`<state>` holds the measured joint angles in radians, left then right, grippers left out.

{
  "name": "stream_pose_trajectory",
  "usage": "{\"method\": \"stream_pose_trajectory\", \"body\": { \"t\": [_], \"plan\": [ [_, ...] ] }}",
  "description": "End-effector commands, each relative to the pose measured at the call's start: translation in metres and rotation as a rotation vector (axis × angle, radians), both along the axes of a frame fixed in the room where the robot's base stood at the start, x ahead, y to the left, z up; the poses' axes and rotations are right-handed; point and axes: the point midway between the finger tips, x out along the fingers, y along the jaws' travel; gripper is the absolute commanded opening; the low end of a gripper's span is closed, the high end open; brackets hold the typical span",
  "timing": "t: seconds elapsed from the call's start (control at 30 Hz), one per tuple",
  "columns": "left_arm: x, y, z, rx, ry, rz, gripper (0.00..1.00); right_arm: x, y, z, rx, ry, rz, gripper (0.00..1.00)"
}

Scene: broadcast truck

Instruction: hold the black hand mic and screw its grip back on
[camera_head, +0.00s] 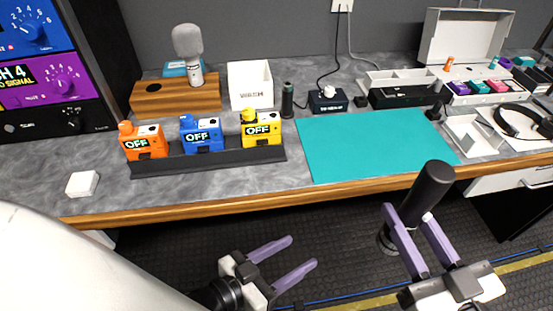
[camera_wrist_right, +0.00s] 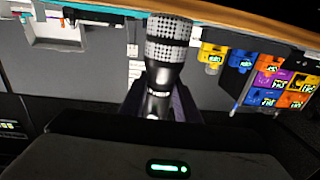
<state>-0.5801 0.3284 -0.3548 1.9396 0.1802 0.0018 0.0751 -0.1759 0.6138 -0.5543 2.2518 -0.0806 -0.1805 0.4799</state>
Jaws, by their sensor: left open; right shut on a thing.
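The black hand mic (camera_head: 432,186) is held tilted in my right gripper (camera_head: 408,212), in front of the table edge and above the floor. A dark, wide-ended part shows at its lower left. In the right wrist view the mic (camera_wrist_right: 160,95) has a bright mesh head and a dark shiny body between the fingers. My left gripper (camera_head: 302,251) is open and empty, to the left of the mic and apart from it. A small dark cylinder with a greenish top (camera_head: 288,100) stands upright on the table; I cannot tell whether it is the grip.
The teal mat (camera_head: 370,145) lies clear on the table. A black rack (camera_head: 205,160) holds orange, blue and yellow packs.

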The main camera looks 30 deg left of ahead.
Motion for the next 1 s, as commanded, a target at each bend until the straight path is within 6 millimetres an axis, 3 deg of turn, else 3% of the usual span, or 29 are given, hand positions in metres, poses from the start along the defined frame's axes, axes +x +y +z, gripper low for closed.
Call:
{"method": "stream_pose_trajectory", "body": {
  "t": [0.1,0.3,0.5,1.0],
  "plan": [
    [-0.020,0.023,-0.053,0.114,0.187,0.064,0.53,0.000,0.000,0.002,0.002,-0.004,0.001,0.00],
    [-0.055,0.050,-0.104,0.225,0.396,0.120,0.53,0.000,0.000,0.002,0.002,-0.004,0.001,0.00],
    [-0.067,0.058,-0.116,0.254,0.455,0.133,0.53,0.000,0.000,0.002,0.002,-0.004,0.001,0.00],
    [-0.066,0.057,-0.114,0.251,0.451,0.132,0.53,0.008,-0.006,0.005,0.003,-0.007,-0.020,0.00]
  ]
}}
